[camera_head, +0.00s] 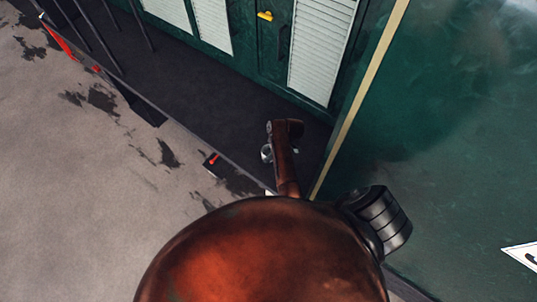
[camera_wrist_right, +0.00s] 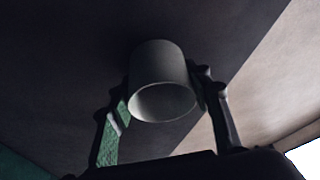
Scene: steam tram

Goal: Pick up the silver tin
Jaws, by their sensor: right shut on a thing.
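The silver tin (camera_wrist_right: 163,62) shows in the wrist view as a short grey cylinder with its rounded rim toward the camera. My right gripper (camera_wrist_right: 164,88) is shut on it, one finger on each side. In the head view, a small silvery piece (camera_head: 266,153), apparently the tin, shows by the far end of my brown right arm, over the dark floor. The arm hides much of that gripper. I cannot tell the gap between tin and floor. My left gripper is out of view.
The dark walkway floor (camera_head: 215,105) runs along a green wall with white louvred panels (camera_head: 322,45). A yellow handle (camera_head: 265,16) is on the green wall. A large green panel (camera_head: 450,110) with a pale edge stands close on the right. Paler stained ground (camera_head: 70,200) lies left.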

